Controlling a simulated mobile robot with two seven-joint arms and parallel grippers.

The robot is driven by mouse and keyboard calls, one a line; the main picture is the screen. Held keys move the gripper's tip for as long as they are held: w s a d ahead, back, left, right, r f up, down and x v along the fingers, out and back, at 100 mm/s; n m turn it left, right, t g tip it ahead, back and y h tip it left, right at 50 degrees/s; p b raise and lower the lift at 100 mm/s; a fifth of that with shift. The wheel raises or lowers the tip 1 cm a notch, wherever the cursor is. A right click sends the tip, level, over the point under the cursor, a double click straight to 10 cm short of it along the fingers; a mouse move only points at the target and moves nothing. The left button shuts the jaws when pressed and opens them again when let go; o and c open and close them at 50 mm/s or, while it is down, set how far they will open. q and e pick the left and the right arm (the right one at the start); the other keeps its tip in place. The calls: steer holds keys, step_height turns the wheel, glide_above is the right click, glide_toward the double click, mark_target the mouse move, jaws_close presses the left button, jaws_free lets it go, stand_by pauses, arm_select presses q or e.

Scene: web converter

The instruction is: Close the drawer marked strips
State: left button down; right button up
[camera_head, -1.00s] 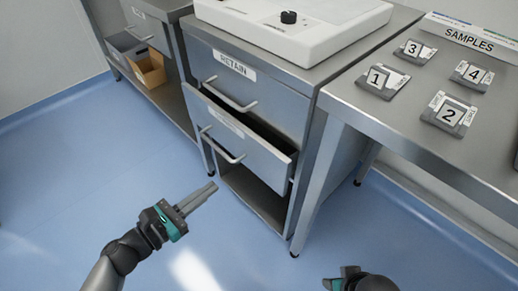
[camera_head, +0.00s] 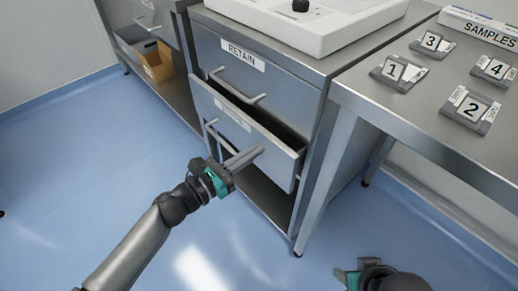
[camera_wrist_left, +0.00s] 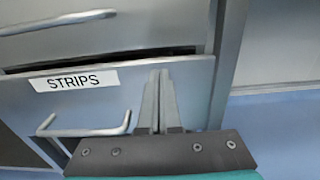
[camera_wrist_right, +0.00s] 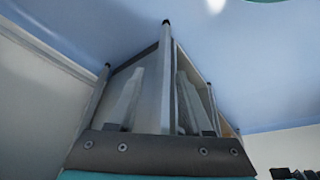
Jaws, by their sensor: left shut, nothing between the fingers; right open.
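The drawer marked strips (camera_head: 240,124) stands partly pulled out of the metal cabinet, below the drawer marked retain (camera_head: 247,68). In the left wrist view its STRIPS label (camera_wrist_left: 75,80) and bar handle (camera_wrist_left: 84,128) show, with a dark gap above its front. My left gripper (camera_head: 258,153) is shut and empty, its fingers in front of the right part of the drawer front. In the left wrist view the fingertips (camera_wrist_left: 158,74) overlap the front, right of the handle; I cannot tell whether they touch. My right gripper (camera_wrist_right: 152,85) is open, low at the bottom right in the head view.
A metal table (camera_head: 430,125) with numbered sample holders (camera_head: 399,72) stands right of the cabinet. A white machine (camera_head: 310,20) sits on the cabinet top. An open shelf below the drawer is empty. The blue floor (camera_head: 100,190) at left is clear.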

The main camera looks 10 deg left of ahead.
mark_target(270, 141)
arm_select(q)
steer(key=shift+x, duration=1.1)
arm_select(e)
steer(key=shift+r, duration=0.5)
arm_select(q)
steer(key=shift+w+d, duration=0.25)
steer(key=shift+w, duration=0.1)
steer(key=x, duration=0.3)
steer(key=shift+w+d, duration=0.2)
steer(key=shift+w, duration=0.05)
steer(key=shift+w+d, duration=0.15)
steer(key=shift+r, duration=0.1)
arm_select(e)
steer(key=shift+s+f, duration=0.2)
steer(key=shift+f, duration=0.25)
steer(key=shift+a, duration=0.1)
steer(key=shift+r, duration=0.1)
